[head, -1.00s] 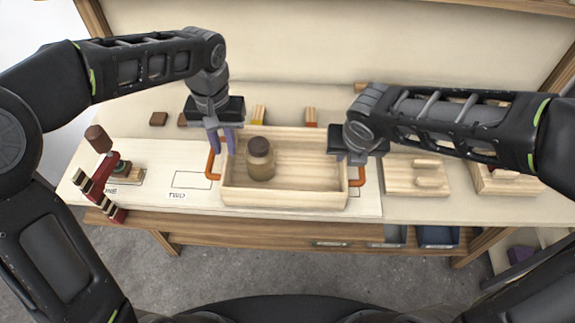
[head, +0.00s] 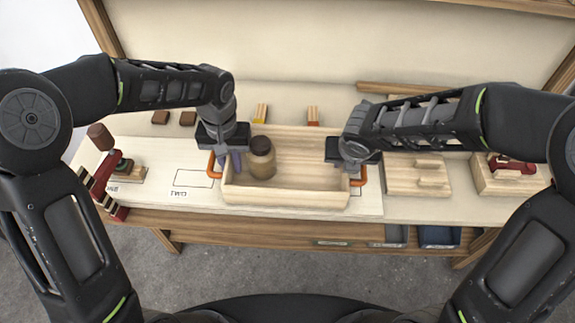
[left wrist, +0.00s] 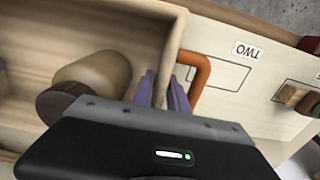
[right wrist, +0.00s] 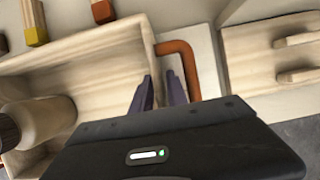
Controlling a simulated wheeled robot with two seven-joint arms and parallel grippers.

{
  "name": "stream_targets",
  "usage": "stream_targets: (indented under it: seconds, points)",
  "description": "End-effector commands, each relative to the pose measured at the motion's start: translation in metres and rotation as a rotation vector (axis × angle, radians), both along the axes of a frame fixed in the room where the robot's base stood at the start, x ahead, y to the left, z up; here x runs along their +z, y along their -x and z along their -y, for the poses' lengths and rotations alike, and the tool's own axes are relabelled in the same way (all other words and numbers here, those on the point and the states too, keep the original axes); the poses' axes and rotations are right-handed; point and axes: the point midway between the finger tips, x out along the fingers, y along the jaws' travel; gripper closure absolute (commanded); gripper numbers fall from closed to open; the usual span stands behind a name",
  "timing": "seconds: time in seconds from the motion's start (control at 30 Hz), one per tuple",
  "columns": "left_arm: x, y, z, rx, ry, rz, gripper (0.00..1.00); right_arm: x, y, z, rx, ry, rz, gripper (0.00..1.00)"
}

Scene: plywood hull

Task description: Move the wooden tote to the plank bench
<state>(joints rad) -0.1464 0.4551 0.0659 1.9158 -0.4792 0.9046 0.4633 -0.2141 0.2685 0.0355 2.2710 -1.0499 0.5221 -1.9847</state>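The wooden tote (head: 285,198) is a pale open box with an orange handle at each end, the left handle (head: 212,165) and the right handle (head: 359,177). It sits on a pale board on the workbench. A brown-capped jar (head: 262,160) stands inside at the left. My left gripper (left wrist: 163,88) is at the tote's left end wall, one finger inside and one outside, beside the orange handle. My right gripper (right wrist: 158,90) straddles the right end wall the same way. Both look open; whether the fingers touch the walls is unclear. The head view hides the right fingertips.
A red clamp-like tool (head: 104,185) stands left of the tote, near a rectangle marked TWO (head: 193,178). Wooden blocks with pegs (head: 415,177) lie to the right. Small brown blocks (head: 160,117) lie behind.

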Motion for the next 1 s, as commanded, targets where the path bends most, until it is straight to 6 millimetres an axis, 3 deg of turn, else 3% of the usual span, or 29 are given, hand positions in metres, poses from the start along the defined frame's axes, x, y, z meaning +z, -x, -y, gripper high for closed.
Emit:
stream_targets:
  seconds: [0.1, 0.33, 1.0]
  points:
    - [0.0001, 0.0, 0.0, 0.0, 0.0, 0.0, 0.82, 0.0002, 0.0001, 0.0, 0.0, 0.0, 0.0, 0.82]
    - [0.0002, 0.0, 0.0, 0.0, 0.0, 0.0, 1.0, 0.0002, 0.0002, 0.0, 0.0, 0.0, 0.0, 1.0]
    - [0.0006, -0.0001, -0.0001, 0.0, 0.0, 0.0, 1.0, 0.0004, 0.0003, 0.0, 0.0, 0.0, 0.0, 1.0]
